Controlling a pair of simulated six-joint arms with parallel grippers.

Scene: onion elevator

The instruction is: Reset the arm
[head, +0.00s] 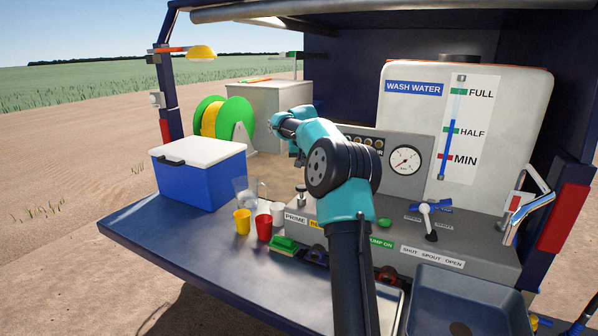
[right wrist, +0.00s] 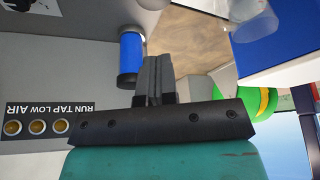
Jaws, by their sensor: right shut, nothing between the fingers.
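My right arm rises from the bottom middle of the head view and bends at a teal elbow. Its far end hangs in front of the grey panel and grey box. The fingers are hidden there. In the right wrist view my right gripper (right wrist: 154,68) has its two dark fingers pressed together with nothing between them. They are in mid-air, apart from anything I can make out. A blue cylinder (right wrist: 131,55) shows just left of the fingers in that view. My left gripper is in neither view.
A blue cooler (head: 200,177), clear jug (head: 246,190), yellow cup (head: 242,222) and red cup (head: 264,227) stand on the tailgate (head: 170,236). A green reel (head: 236,118) is behind. The wash water tank (head: 520,130), gauge (head: 405,160) and spout lever (head: 427,222) are right of my arm.

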